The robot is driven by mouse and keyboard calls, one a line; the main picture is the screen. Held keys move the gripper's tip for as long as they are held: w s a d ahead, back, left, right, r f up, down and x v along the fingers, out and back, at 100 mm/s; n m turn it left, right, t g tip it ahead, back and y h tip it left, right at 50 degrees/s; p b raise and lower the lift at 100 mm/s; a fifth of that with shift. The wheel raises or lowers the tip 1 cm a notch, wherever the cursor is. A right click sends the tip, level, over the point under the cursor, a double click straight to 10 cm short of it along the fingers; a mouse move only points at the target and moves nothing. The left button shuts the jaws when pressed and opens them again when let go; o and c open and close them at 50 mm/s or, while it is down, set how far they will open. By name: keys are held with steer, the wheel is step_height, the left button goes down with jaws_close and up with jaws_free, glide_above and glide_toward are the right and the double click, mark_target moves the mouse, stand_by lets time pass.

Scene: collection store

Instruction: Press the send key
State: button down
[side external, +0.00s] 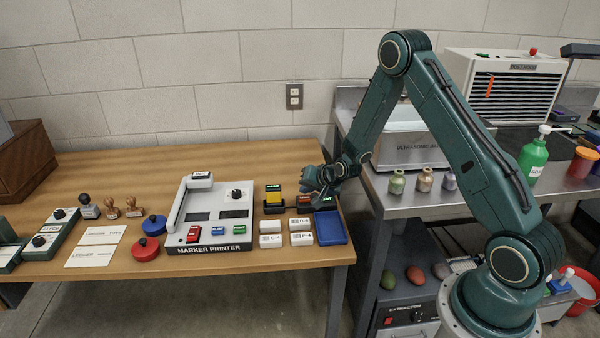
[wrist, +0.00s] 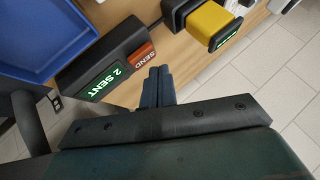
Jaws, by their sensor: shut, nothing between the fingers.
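The send key (wrist: 138,57) is an orange-brown key marked SEND, set in one end of a dark box (wrist: 88,58). Beside the key, a lit green display (wrist: 107,82) on the box reads "2 SENT". In the side view the box's reddish-brown key (side external: 303,201) shows left of my gripper, and a green display (side external: 327,199) shows to its right. My gripper (side external: 317,200) is low over the box. In the wrist view its shut, empty fingertips (wrist: 158,71) are close beside the key. I cannot tell whether they touch it.
A black device with a yellow block (side external: 273,196) stands left of the box. A blue tray (side external: 331,228) and several white labelled blocks (side external: 302,239) lie in front. The marker printer (side external: 215,215) stands farther left. The wooden table's right edge is close, beside a metal bench (side external: 440,197).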

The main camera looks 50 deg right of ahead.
mark_target(307, 199)
stand_by(0.3)
steer(key=shift+r, duration=2.5)
steer(key=shift+a+r, duration=0.1)
steer(key=shift+r, duration=0.1)
steer(key=s+a+r+n+g, duration=0.1)
steer(key=s+a+r+n, duration=0.1)
steer(key=s+a+r, duration=0.3)
steer(key=s+a+r+n+y, duration=0.1)
steer(key=s+a+r+n, duration=0.15)
steer(key=r, duration=0.55)
steer(key=s+a+r+n+g, duration=0.1)
steer(key=s+a+r, duration=0.25)
steer(key=r, duration=0.25)
steer(key=s+a+r+n, duration=0.2)
steer(key=s, duration=1)
steer(key=s+a+r+n+g, duration=0.1)
steer(key=s+a+r+n, duration=0.1)
steer(key=s, duration=0.9)
steer(key=shift+s+a+r+n, duration=0.35)
steer(key=shift+s+r+n, duration=0.05)
steer(key=shift+r+n, duration=0.3)
